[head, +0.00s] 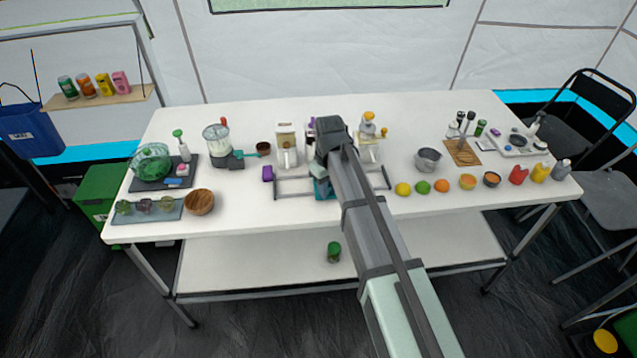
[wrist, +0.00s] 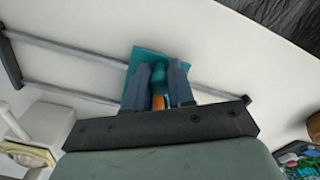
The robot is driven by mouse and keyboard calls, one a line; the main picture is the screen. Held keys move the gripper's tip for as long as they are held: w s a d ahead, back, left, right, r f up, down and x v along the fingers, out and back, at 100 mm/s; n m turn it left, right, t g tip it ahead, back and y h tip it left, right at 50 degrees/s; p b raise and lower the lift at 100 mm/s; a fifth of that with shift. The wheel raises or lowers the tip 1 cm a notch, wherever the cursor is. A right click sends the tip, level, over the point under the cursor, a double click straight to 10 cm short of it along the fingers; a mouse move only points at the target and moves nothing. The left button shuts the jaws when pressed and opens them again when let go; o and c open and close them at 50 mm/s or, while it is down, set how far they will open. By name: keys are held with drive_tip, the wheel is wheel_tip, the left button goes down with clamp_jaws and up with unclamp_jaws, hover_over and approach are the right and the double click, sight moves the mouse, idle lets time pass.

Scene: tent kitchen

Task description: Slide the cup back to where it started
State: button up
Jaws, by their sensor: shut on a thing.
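My gripper (wrist: 158,70) points down over a teal plate (wrist: 144,56) that lies across two grey rails. Its fingers are shut on an upright teal piece (wrist: 159,76) on that plate. A small orange part (wrist: 158,102) shows between the fingers near the palm. I cannot tell whether the teal piece is the cup or a handle. In the head view, my gripper hides most of this, and only an edge of the teal plate (head: 322,189) shows beside my arm.
The rails (head: 293,196) run left to right near the table's front. Several fruits, including a lemon (head: 403,189), lie right of the rails. A wooden bowl (head: 199,202) is at left.

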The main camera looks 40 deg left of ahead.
drive_tip(key=shift+w+d, duration=2.25)
drive_tip(key=o, duration=0.8)
drive_tip(key=shift+r, duration=0.1)
wheel_tip(320, 180, up, 7)
